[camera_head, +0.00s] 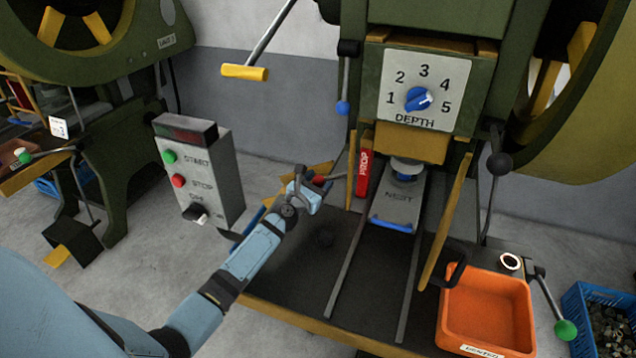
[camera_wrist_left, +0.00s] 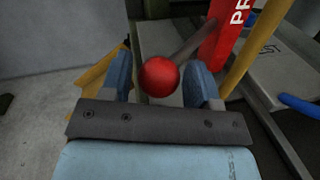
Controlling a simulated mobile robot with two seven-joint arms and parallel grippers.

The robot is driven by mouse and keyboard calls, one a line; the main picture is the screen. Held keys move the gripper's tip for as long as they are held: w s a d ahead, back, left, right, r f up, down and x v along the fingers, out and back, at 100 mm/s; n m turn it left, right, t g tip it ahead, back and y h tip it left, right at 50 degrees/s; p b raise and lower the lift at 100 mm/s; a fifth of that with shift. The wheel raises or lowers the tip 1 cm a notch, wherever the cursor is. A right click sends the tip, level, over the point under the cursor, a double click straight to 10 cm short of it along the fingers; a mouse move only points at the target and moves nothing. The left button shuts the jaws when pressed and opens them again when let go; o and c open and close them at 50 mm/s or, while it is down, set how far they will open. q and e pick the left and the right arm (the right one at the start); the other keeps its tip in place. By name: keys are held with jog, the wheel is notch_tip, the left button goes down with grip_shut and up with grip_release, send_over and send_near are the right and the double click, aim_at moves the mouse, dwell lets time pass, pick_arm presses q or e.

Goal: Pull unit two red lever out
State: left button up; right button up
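My left gripper (camera_head: 318,186) is in front of the press, left of its nest slide. In the left wrist view its two blue fingers (camera_wrist_left: 160,80) are apart, with a red ball knob (camera_wrist_left: 159,77) between their tips. Small gaps show on both sides of the knob. A grey rod (camera_wrist_left: 200,40) runs from the knob up and right toward the press. In the head view the gripper mostly hides the knob. My right gripper is not in view.
A red upright block (camera_head: 363,174) and yellow guard bars (camera_head: 351,170) stand just right of the gripper. A grey control box (camera_head: 200,172) stands to the left. The nest slide (camera_head: 398,205) and orange bin (camera_head: 487,312) lie to the right. The black table front is mostly clear.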

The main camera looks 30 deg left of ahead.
pick_arm(q)
jog(key=c, duration=0.9)
jog(key=a+b, duration=0.1)
jog(key=a, duration=0.1)
jog(key=s+a, duration=0.1)
jog(key=a, duration=0.2)
jog(key=shift+s+a+b, duration=0.1)
jog(key=shift+a+b, duration=0.05)
jog(key=shift+b, duration=0.25)
jog(key=shift+r, duration=0.1)
jog(key=shift+c, duration=0.2)
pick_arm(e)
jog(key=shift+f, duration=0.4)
pick_arm(q)
jog(key=o, duration=1.1)
jog(key=shift+a, duration=0.1)
jog(key=shift+o, duration=0.7)
jog(key=shift+a, duration=0.1)
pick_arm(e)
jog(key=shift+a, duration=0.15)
pick_arm(q)
jog(key=shift+s, duration=0.1)
